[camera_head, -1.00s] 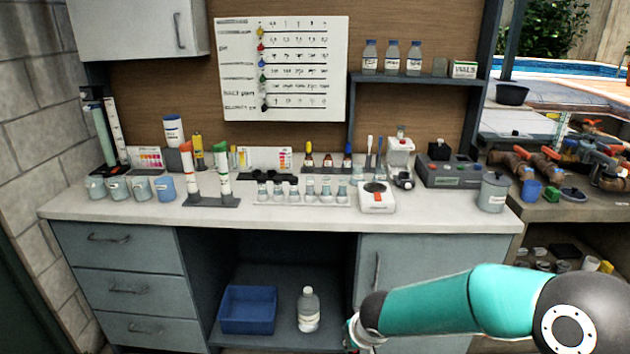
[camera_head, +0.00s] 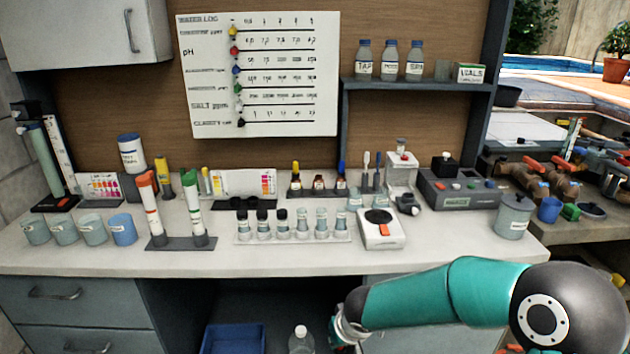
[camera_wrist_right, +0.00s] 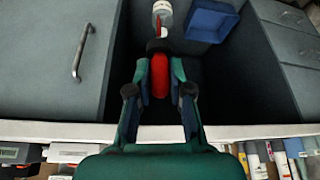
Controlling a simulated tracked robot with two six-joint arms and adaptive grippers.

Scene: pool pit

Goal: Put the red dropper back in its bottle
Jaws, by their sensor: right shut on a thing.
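My right gripper (camera_wrist_right: 160,72) is shut on the red dropper (camera_wrist_right: 160,78). The dropper's rounded red bulb lies between the fingers, and a dark collar and thin red part extend beyond them. In the head view my right gripper (camera_head: 338,332) is low, in front of the bench, and the dropper is mostly hidden there. A small brown bottle (camera_head: 318,184) with no coloured bulb on top stands in a dark rack on the bench, between a yellow-topped bottle (camera_head: 295,180) and a blue-topped bottle (camera_head: 341,180). My left gripper is out of view.
A row of vials (camera_head: 301,222) and a white scale (camera_head: 380,230) stand in front of the dropper rack. A tube stand (camera_head: 184,243) is to the left, a grey meter box (camera_head: 460,190) to the right. Below are a blue bin (camera_head: 232,340) and a clear bottle (camera_head: 301,340).

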